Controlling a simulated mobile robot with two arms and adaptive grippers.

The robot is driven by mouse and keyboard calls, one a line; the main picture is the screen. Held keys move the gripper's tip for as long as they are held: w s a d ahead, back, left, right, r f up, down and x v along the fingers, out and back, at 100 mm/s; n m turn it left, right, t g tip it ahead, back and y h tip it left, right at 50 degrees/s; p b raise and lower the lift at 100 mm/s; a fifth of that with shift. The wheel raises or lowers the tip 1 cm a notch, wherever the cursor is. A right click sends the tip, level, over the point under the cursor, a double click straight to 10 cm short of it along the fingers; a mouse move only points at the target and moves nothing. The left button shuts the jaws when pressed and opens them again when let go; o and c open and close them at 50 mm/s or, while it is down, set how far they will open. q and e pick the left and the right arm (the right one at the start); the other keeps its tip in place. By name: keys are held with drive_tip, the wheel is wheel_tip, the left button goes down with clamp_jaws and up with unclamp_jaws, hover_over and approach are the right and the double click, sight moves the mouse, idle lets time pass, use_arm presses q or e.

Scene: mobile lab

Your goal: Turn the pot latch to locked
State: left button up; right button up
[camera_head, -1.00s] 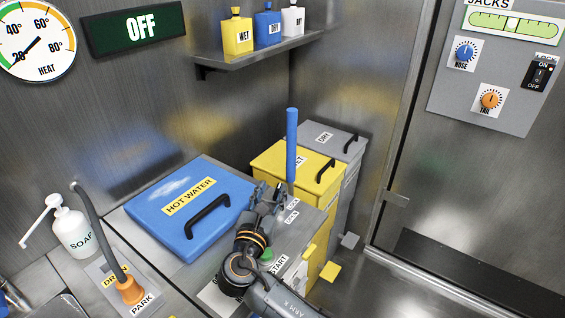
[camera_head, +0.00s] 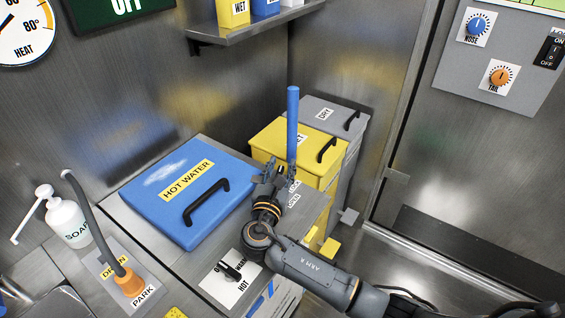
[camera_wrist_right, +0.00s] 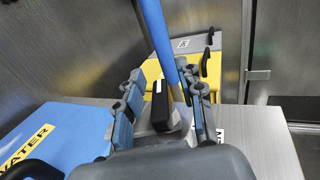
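The blue hot water lid (camera_head: 150,205) with its black handle lies on the metal counter. Beside it, a tall blue rod (camera_head: 292,125) stands near small lock and open labels (camera_head: 293,199). My right gripper (camera_head: 277,172) is open at the rod's lower end. In the right wrist view, the blue rod (camera_wrist_right: 157,35) runs down between the parted fingers (camera_wrist_right: 165,95). A black block with a white mark (camera_wrist_right: 160,108), seemingly the latch knob, also sits between them, with a gap to the left finger. Contact at the right finger cannot be told. My left gripper is not in view.
Yellow (camera_head: 280,140) and grey (camera_head: 310,107) bins stand behind the counter. A heat knob (camera_head: 232,270) sits at the counter's front. A shelf (camera_head: 250,28) hangs above.

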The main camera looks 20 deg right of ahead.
drive_tip(key=shift+w+d, duration=0.25)
drive_tip(key=shift+w, duration=0.25)
drive_tip(key=shift+w+d, duration=0.15)
drive_tip(key=shift+w, duration=0.15)
drive_tip(key=shift+c, duration=0.4)
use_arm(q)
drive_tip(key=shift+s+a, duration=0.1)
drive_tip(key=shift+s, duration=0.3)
use_arm(e)
clamp_jaws()
